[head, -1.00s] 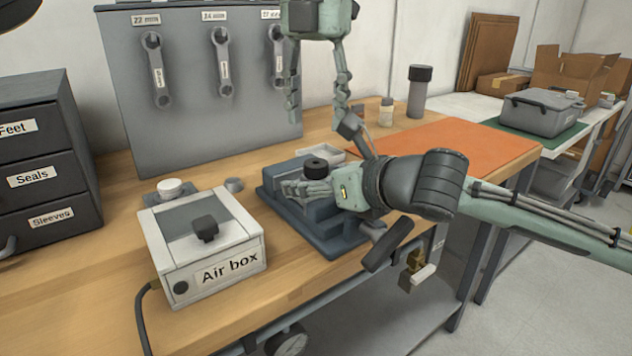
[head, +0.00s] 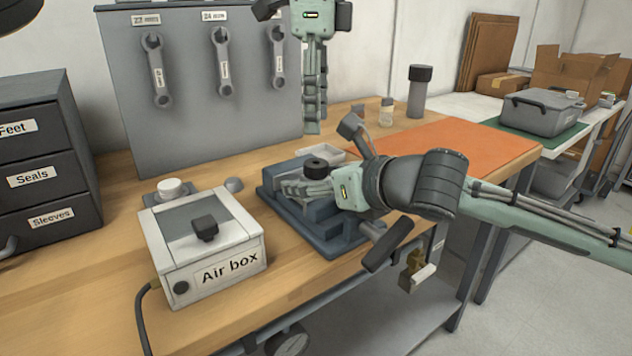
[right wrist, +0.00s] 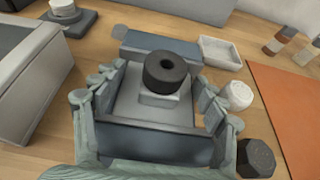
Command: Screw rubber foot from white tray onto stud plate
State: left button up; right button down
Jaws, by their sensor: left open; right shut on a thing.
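The black ring-shaped rubber foot (head: 316,167) sits upright on a pale block above the blue-grey vise (head: 335,240). It also shows in the right wrist view (right wrist: 166,73). My right gripper (head: 300,188) has its fingers on either side of the grey block under the foot, which looks like the stud plate (right wrist: 135,108), and is shut on it. Whether the foot is threaded on is hidden. My left gripper (head: 314,128) is open and empty, pointing down above and behind the foot, apart from it. The white tray (right wrist: 220,53) behind the vise looks empty.
The Air box (head: 215,245) stands left of the vise, with labelled drawers (head: 40,165) further left. Wrenches hang on the grey panel (head: 200,90) behind. Small bottles and an orange mat (head: 440,145) lie to the right. The vise handle (head: 388,243) sticks out in front.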

aim_at(316, 162)
pick_arm(q)
jog(key=shift+f, duration=4)
